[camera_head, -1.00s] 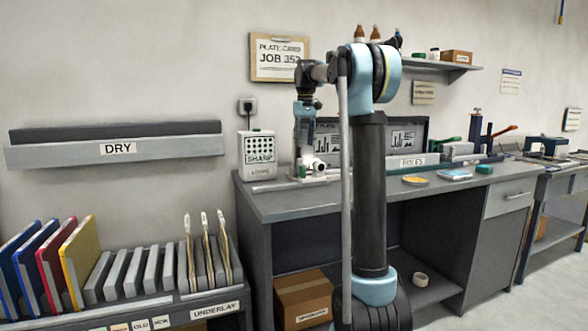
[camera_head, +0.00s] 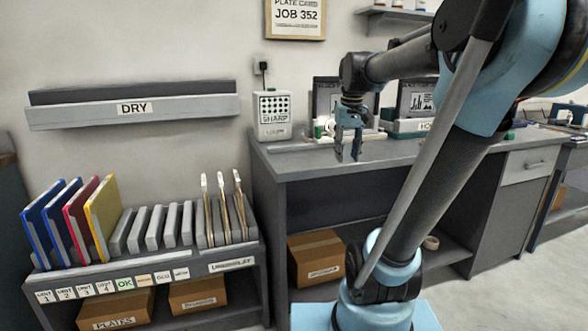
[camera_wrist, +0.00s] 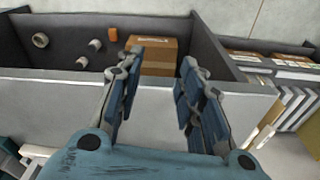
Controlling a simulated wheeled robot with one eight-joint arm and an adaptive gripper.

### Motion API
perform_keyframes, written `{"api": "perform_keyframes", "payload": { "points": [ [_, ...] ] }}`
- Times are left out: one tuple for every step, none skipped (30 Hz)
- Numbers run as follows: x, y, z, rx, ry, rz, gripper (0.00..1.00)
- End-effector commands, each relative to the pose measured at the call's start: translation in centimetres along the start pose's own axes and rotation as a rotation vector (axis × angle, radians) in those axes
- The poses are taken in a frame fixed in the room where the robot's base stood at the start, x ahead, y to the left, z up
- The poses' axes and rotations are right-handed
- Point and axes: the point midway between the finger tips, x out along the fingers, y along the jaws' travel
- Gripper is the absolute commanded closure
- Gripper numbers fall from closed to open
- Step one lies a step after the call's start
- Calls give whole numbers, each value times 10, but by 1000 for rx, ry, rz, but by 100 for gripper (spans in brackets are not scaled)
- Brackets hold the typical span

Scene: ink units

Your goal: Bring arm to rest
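My gripper (camera_head: 348,150) hangs from my arm, pointing down, above the front left part of the grey workbench (camera_head: 330,160) in the head view. In the wrist view my gripper (camera_wrist: 158,100) shows its two blue-padded fingers spread apart with nothing between them. Past the fingertips, a cardboard box (camera_wrist: 155,62) lies on the bench's lower shelf. My arm reaches across the right half of the head view and hides part of the bench.
A rack (camera_head: 140,268) with coloured and grey plates stands left of the bench. A ledge marked DRY (camera_head: 200,108) is on the wall above it. Floor shows in front of the bench.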

Motion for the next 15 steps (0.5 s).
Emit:
{"api": "perform_keyframes", "payload": {
  "points": [
    [12, 0, 18, 9, 6, 1, 65],
    [18, 0, 27, 14, 9, 2, 65],
    [26, 0, 39, 20, 13, 2, 65],
    [33, 0, 48, 25, 16, 3, 65],
    [40, -1, 57, 30, 20, 3, 65],
    [49, -1, 68, 37, 24, 4, 65],
    [56, -1, 77, 42, 27, 5, 65],
    [64, -2, 86, 48, 31, 5, 65],
    [74, -2, 97, 55, 36, 6, 65],
    [82, -2, 105, 60, 39, 7, 65],
    [90, -2, 114, 65, 43, 7, 65],
    [100, -3, 125, 72, 47, 8, 65],
    [108, -3, 133, 76, 50, 8, 65],
    [116, -4, 141, 81, 53, 9, 65],
    [128, -5, 152, 88, 58, 10, 65]
  ]
}}
